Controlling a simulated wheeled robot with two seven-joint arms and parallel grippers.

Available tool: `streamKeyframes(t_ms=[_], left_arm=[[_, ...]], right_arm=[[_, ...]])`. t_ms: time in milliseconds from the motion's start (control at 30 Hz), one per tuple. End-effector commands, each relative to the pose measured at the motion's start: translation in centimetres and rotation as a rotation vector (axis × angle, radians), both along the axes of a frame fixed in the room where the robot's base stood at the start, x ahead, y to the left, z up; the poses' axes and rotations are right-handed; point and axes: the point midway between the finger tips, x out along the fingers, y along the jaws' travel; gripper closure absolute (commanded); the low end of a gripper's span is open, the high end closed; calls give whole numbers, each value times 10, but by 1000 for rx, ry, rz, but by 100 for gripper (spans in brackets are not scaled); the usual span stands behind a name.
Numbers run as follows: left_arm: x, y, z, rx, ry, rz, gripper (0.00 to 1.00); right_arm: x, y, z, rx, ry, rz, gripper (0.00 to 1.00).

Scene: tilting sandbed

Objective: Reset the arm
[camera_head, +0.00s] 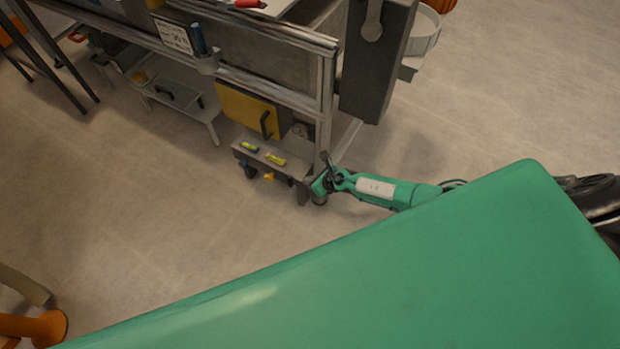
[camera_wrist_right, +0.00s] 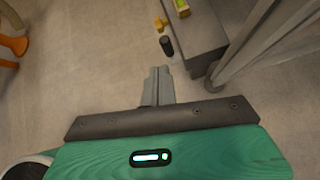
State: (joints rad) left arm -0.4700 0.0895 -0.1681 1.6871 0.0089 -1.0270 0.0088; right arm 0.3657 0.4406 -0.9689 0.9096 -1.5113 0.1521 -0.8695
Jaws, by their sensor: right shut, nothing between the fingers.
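My right arm comes in from the right in the head view. Its gripper (camera_head: 304,193) is at the lower corner of the sandbed frame (camera_head: 327,95), beside the low grey ledge (camera_head: 240,153); whether it touches the ledge is unclear. In the right wrist view the two grey fingers (camera_wrist_right: 160,84) are together, with nothing between them. They point toward a black knob (camera_wrist_right: 166,46) under the ledge, with a gap showing. My left gripper is not in view.
Two small spirit levels (camera_head: 275,159) lie on the ledge, with a yellow knob (camera_head: 269,177) below. A yellow panel (camera_head: 250,108) with a black handle is above. A dark grey box (camera_head: 376,70) hangs at the frame's right. An orange object (camera_head: 38,326) stands lower left. Floor in front is clear.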

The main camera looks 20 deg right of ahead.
Motion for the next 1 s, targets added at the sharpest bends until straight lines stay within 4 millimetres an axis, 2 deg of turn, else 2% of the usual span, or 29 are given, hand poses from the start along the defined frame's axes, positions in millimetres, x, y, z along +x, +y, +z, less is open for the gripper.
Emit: streamKeyframes(t_ms=[633, 733, 867, 1000], left_arm=[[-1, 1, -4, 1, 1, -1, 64], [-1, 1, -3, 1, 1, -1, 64], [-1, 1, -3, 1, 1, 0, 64], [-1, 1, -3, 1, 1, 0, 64]], right_arm=[[0, 0, 1, 0, 0, 0, 100], [-3, 6, 2, 31, 3, -27, 100], [-12, 33, 10, 217, 20, -210, 100], [-32, 55, 25, 572, 88, -623, 100]])
